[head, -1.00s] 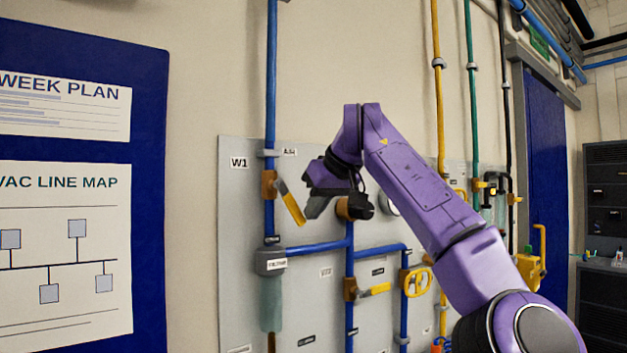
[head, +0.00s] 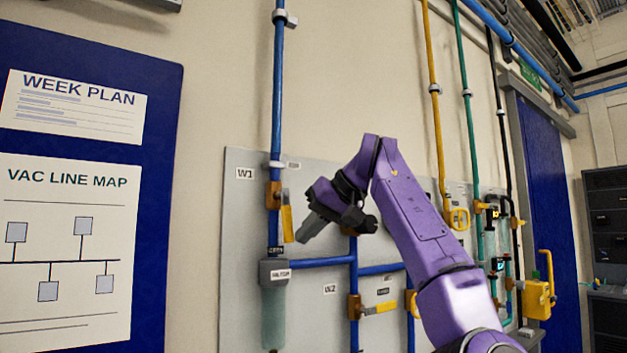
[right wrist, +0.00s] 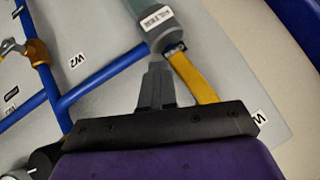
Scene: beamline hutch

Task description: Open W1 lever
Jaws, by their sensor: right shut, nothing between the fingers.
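The W1 lever (head: 287,222) is a flat yellow handle on a brass valve body (head: 273,195) on the blue vertical pipe, below the W1 label (head: 245,173). It points down, nearly in line with the pipe. My right gripper (head: 304,236) is shut and empty, just right of the lever's lower end. In the right wrist view the closed dark fingers (right wrist: 155,84) are beside the yellow lever (right wrist: 193,78); whether they touch it I cannot tell. The valve body is not clear in that view. My left gripper is not in view.
A grey filter box (head: 274,272) sits on the pipe below the lever. A second yellow lever (head: 380,308) near the W2 label points sideways. Blue pipes (head: 320,263) cross the grey panel. A blue notice board (head: 160,110) hangs on the left.

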